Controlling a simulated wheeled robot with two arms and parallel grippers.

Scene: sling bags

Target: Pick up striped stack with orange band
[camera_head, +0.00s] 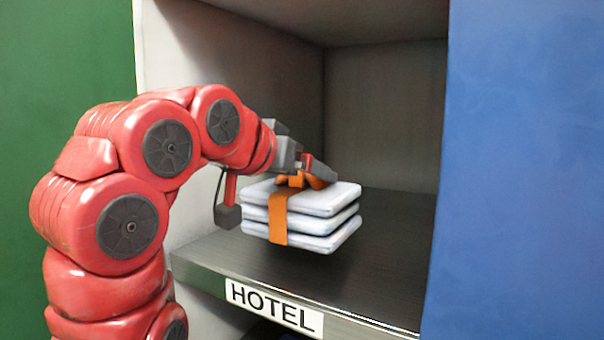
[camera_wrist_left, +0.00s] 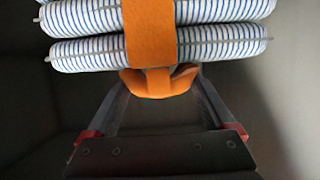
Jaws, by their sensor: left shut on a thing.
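The striped stack (camera_head: 318,199) is several folded white layers with thin blue stripes, bound by an orange band (camera_head: 278,218) with a bow on top. In the left wrist view the stack (camera_wrist_left: 215,42) fills the top of the picture, and the band (camera_wrist_left: 151,35) runs down its middle. My left gripper (camera_head: 308,176) reaches in from the left, above the stack, and is shut on the orange bow (camera_wrist_left: 160,82). The stack hangs level and seems to be a little above the shelf. My right gripper is in neither view.
The stack is inside an open compartment with a dark shelf (camera_head: 385,235) and a "HOTEL" label (camera_head: 273,308) on its front edge. A pale side wall (camera_head: 165,120) stands at left and a blue panel (camera_head: 525,170) at right. There is free shelf room right of the stack.

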